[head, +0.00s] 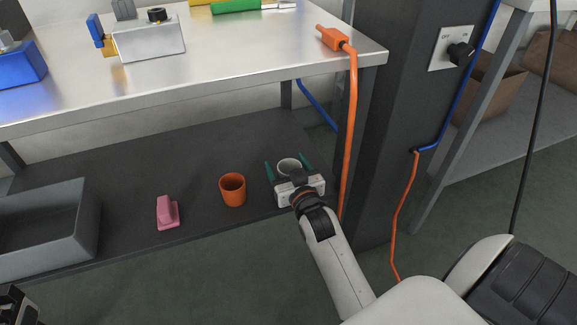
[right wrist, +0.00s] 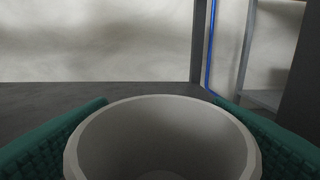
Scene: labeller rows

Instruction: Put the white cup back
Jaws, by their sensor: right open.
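The white cup (head: 289,163) stands upright on the dark lower shelf (head: 150,147), near its right end. My right gripper (head: 288,171) is open, with one green finger on each side of the cup. In the right wrist view, the cup's round rim (right wrist: 161,101) fills the lower middle between the green finger pads (right wrist: 160,135); whether the pads touch it I cannot tell. The gripper's body hides the cup's lower part in the head view. A dark part of my left gripper (head: 14,303) shows at the bottom left corner; its fingers are not clear.
An orange cup (head: 233,191) and a pink object (head: 167,212) stand left of the white cup. A grey bin (head: 75,225) is at the shelf's left. An orange cable (head: 350,130) hangs just right of my gripper, by a dark post (head: 400,100). The metal tabletop (head: 230,70) lies above.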

